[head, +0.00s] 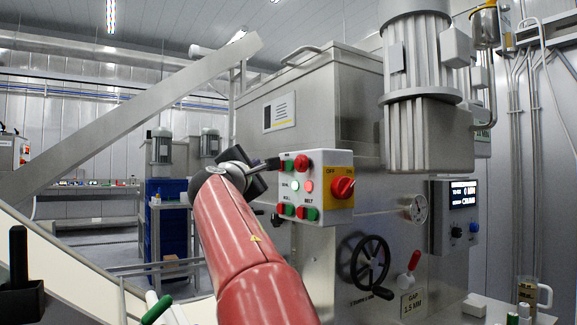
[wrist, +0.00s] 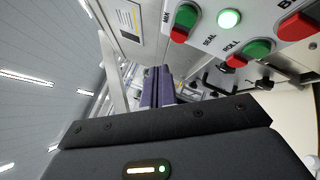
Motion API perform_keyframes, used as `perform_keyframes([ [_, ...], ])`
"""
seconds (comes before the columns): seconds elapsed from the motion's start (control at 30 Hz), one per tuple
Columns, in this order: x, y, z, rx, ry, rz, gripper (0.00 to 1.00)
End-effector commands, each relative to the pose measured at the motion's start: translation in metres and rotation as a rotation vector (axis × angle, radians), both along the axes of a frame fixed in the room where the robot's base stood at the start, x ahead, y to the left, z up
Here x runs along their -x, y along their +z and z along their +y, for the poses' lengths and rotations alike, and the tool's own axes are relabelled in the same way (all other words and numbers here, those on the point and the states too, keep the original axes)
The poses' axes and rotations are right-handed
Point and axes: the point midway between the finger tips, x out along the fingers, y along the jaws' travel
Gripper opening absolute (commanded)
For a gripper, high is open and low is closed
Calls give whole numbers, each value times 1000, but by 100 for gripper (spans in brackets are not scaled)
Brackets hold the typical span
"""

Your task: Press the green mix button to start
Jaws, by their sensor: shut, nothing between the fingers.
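The grey control panel (head: 340,158) is on the front of the steel machine. The green mix button (head: 289,165) is at its upper left, beside a red one (head: 301,162). In the wrist view the green mix button (wrist: 186,15) is at the top, by the MIX label, with its red partner (wrist: 179,35) just below. My gripper (head: 274,163) is shut and empty, just left of the mix button. In the wrist view its fingers (wrist: 158,73) are together, below the mix pair. I cannot tell whether the fingertips touch the panel.
A lit round lamp (wrist: 229,18) and ROLL buttons (wrist: 257,48) are close by. A red rotary switch (head: 342,187) on yellow is at the panel's right. A black handwheel (head: 369,262) and a gauge (head: 418,208) are lower right. A sloping metal beam (head: 130,115) crosses the left side.

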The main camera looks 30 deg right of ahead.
Motion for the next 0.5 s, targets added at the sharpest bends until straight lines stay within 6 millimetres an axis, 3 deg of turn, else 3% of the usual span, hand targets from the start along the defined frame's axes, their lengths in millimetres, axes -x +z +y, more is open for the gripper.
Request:
perform_keyframes([
  [0.2,0,1,-33,0,-4,1,0],
  [0.5,-2,0,-55,0,-1,0,0],
])
